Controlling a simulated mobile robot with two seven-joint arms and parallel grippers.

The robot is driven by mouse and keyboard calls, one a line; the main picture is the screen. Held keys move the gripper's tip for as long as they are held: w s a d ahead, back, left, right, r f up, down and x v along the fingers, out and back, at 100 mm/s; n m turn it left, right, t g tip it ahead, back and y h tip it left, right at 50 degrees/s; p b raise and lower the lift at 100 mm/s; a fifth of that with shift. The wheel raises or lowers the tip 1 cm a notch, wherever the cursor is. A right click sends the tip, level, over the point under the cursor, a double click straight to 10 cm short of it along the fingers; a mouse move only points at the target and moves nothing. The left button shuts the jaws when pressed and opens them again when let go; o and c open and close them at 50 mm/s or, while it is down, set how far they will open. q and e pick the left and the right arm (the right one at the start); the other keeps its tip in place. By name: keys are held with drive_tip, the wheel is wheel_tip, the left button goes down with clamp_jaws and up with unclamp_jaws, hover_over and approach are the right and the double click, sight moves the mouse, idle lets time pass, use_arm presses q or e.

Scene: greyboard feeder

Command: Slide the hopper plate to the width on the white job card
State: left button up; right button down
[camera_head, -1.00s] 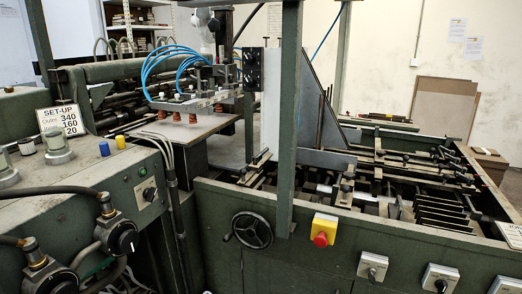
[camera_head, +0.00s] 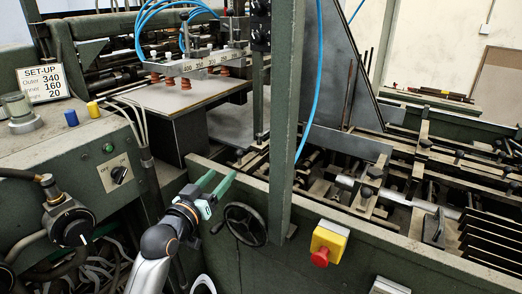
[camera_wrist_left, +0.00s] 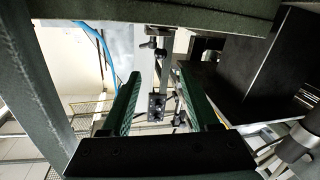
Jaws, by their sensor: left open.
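My left gripper (camera_head: 219,179) is open and empty, its green fingers pointing up and right, beside the machine's front wall near the black handwheel (camera_head: 245,224). In the left wrist view the open fingers (camera_wrist_left: 160,75) frame a black block beyond them, with nothing between them. A tall grey upright plate (camera_head: 345,95), which looks like the hopper plate, stands behind the green post, well beyond the gripper. A white set-up card (camera_head: 43,80) at the left reads Outer 340, Inner 160, and 20. No card marked as a job card shows now. My right gripper is not in view.
A green post (camera_head: 290,120) rises in front of the hopper area. A suction bar (camera_head: 205,62) with number labels hangs over a flat board. A yellow-and-red stop button (camera_head: 326,243) sits on the front wall. Rods and clamps crowd the bed at the right.

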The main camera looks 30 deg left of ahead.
sight(237, 156)
use_arm(q)
drive_tip(key=w, duration=0.4)
drive_tip(key=w+a, duration=0.1)
drive_tip(key=w, duration=0.7)
drive_tip(key=shift+a, duration=0.25)
clamp_jaws()
drive_tip(key=shift+p, duration=0.3)
idle(0.8)
